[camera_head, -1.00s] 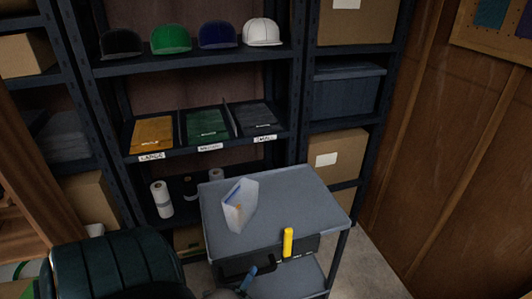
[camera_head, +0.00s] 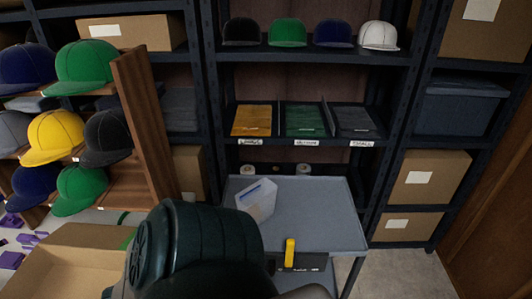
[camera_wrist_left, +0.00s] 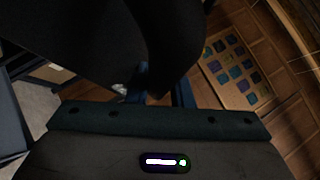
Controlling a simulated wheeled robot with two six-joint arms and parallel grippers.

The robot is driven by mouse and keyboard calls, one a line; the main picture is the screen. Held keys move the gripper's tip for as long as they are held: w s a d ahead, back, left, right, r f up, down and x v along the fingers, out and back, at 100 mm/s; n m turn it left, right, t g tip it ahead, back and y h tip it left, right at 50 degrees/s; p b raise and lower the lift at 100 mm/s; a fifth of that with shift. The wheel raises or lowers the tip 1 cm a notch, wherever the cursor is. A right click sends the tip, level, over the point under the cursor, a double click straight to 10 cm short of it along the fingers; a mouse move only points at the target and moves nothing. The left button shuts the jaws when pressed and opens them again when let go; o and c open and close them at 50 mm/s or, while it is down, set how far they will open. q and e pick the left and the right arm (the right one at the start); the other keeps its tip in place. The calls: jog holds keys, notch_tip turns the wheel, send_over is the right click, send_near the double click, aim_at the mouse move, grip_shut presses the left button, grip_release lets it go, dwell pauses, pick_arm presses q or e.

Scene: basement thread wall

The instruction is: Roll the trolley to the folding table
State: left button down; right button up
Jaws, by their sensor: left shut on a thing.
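The trolley (camera_head: 318,215) has a grey-blue top and stands in front of the middle shelf unit. A dark handle shows at the trolley's near edge. In the left wrist view, my left gripper (camera_wrist_left: 160,92) is dim and shut on what looks like the trolley's handle. My right gripper is not in view. I cannot identify the folding table.
The middle shelf unit (camera_head: 300,56) holds caps and folded shirts, close behind the trolley. At left are a wooden cap rack (camera_head: 145,125), an open cardboard box (camera_head: 65,262) and a pale surface with purple pieces. Bare floor (camera_head: 400,272) shows at the right.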

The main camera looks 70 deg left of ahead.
pick_arm(q)
jog(key=shift+s+a+f, duration=0.1)
jog(key=shift+s+a, duration=0.2)
jog(key=shift+s, duration=0.55)
jog(key=shift+s+a+r, duration=0.1)
jog(key=shift+s+a, duration=0.25)
jog(key=shift+s, duration=0.55)
jog(key=shift+s+a+f, duration=0.1)
jog(key=shift+s+a, duration=0.2)
jog(key=shift+s, duration=0.55)
jog(key=c, duration=1.3)
grip_release()
